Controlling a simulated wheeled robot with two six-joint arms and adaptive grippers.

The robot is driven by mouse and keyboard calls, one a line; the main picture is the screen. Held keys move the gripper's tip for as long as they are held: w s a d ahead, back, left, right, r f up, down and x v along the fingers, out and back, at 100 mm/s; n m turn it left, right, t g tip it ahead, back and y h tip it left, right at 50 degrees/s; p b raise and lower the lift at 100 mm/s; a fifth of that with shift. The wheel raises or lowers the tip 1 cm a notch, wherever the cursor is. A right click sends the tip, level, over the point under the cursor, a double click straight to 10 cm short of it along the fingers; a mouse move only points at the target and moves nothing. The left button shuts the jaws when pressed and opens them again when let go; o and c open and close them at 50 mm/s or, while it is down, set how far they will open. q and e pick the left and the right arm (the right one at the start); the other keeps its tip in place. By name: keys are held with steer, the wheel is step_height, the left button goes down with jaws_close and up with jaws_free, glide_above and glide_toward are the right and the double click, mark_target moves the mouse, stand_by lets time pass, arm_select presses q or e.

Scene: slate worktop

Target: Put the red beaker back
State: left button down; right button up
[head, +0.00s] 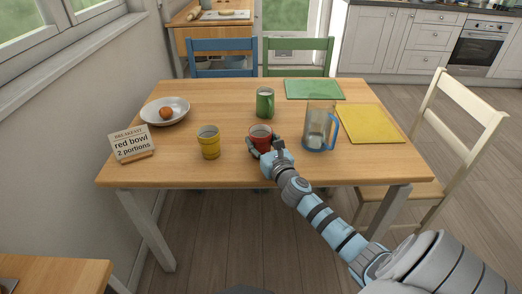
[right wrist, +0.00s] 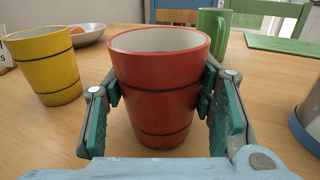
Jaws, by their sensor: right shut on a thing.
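The red beaker (head: 260,132) stands upright on the wooden table near its front edge. In the right wrist view the red beaker (right wrist: 158,90) fills the middle, with a pale inside and dark bands. My right gripper (head: 265,147) is around it from the front, and its teal finger pads (right wrist: 160,95) press on both sides. Part of the beaker's lower front is hidden by the gripper in the head view. My left gripper is not in view.
A yellow beaker (head: 208,142) stands to the left, a green mug (head: 265,103) behind, and a clear jug with a blue handle (head: 319,128) close on the right. A bowl (head: 165,110), a sign (head: 132,144), a green mat (head: 314,89) and a yellow mat (head: 370,124) lie farther out.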

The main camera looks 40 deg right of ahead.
steer(key=shift+w, duration=0.1)
steer(key=shift+f, duration=0.2)
steer(key=o, duration=1.4)
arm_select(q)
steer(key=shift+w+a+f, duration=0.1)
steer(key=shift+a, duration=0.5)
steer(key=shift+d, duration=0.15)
